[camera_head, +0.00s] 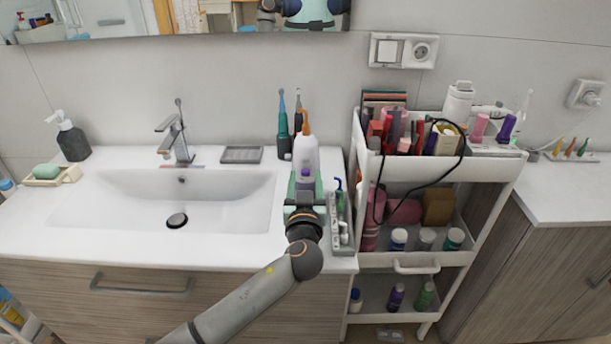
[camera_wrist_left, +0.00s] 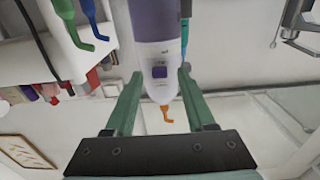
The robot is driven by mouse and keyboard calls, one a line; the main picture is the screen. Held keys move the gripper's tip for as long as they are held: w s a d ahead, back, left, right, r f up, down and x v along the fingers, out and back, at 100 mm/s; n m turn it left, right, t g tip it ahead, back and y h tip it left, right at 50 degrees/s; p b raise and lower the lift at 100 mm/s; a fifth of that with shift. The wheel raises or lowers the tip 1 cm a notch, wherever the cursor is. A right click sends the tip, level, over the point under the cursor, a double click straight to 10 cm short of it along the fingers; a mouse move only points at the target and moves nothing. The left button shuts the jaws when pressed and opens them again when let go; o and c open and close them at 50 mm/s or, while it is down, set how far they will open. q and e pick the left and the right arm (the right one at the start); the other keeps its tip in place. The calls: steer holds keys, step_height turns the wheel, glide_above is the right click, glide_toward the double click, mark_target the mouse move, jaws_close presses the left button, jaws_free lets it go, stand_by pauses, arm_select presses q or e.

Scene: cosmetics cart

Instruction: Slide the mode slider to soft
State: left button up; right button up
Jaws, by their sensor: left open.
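An upright water flosser (camera_head: 305,153) with a white body and an orange tip stands on the counter right of the sink. It also shows upside down in the left wrist view (camera_wrist_left: 156,35), with a grey-purple lower part. Its mode slider (camera_wrist_left: 159,72) is a small purple piece on the white front; its markings are too small to read. My left gripper (camera_head: 305,184) is open in front of the flosser. In the wrist view its green fingers (camera_wrist_left: 160,76) lie on either side of the flosser's outline, with the slider between them. Contact cannot be told. My right gripper is not in view.
A grey tray (camera_head: 345,243) with small brushes stands close right of my gripper. Electric toothbrushes (camera_head: 283,128) stand behind left. The sink (camera_head: 120,195) is at the left. A loaded white cart (camera_head: 480,171) with a dark cable stands at the right.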

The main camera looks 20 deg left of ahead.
arm_select(q)
steer(key=shift+w+a, duration=0.1)
steer(key=shift+w, duration=0.25)
jaws_close()
stand_by(0.3)
stand_by(1.0)
